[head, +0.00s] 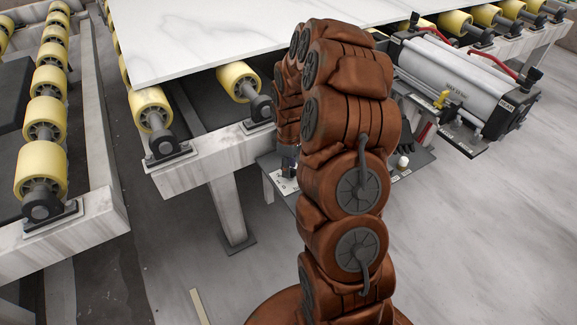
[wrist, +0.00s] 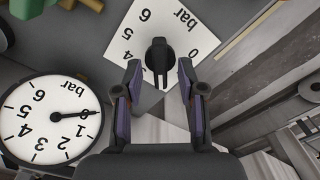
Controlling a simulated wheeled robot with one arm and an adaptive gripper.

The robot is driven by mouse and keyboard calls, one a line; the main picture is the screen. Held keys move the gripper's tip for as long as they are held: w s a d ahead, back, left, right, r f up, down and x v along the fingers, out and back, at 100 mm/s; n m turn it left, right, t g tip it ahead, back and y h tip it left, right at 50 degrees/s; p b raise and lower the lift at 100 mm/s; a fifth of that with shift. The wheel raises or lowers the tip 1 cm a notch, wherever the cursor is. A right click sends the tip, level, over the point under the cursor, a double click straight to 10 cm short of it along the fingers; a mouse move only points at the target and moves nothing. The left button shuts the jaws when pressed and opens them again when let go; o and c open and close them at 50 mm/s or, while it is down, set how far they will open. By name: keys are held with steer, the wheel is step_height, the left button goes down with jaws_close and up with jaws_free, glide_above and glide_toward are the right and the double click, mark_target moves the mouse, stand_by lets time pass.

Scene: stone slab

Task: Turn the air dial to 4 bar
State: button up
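The air dial is a black knob (wrist: 159,52) on a white square scale plate (wrist: 190,35) marked in bar, in the wrist view. The plate's 4, 5, 6 and 0 show; its lower part is partly covered by the knob and fingers. The knob's narrow, forked-looking end points down the picture. My gripper (wrist: 159,68) is open, with a fingertip on each side of the knob and visible gaps between. A round white pressure gauge (wrist: 50,122) sits at left, its needle near 0. In the head view my arm hides the knob and most of the gripper.
In the head view a white slab (head: 200,35) lies on yellow rollers (head: 238,80). A grey cylinder (head: 455,80) with red hoses and a yellow fitting (head: 441,99) stands right of my arm. Grey frame legs (head: 228,210) stand at left; the floor at right is clear.

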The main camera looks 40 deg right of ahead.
jaws_close()
steer(key=shift+m, duration=0.3)
stand_by(0.3)
steer(key=m+b, duration=0.1)
steer(key=m, duration=0.2)
steer(key=shift+d+m, duration=0.1)
steer(key=shift+m, duration=0.2)
steer(key=m, duration=0.3)
steer(key=shift+d+m, duration=0.1)
steer(key=shift+m, duration=0.2)
steer(key=m, duration=0.4)
steer(key=shift+d+b, duration=0.1)
steer(key=shift+b, duration=0.25)
steer(key=shift+m, duration=1.9)
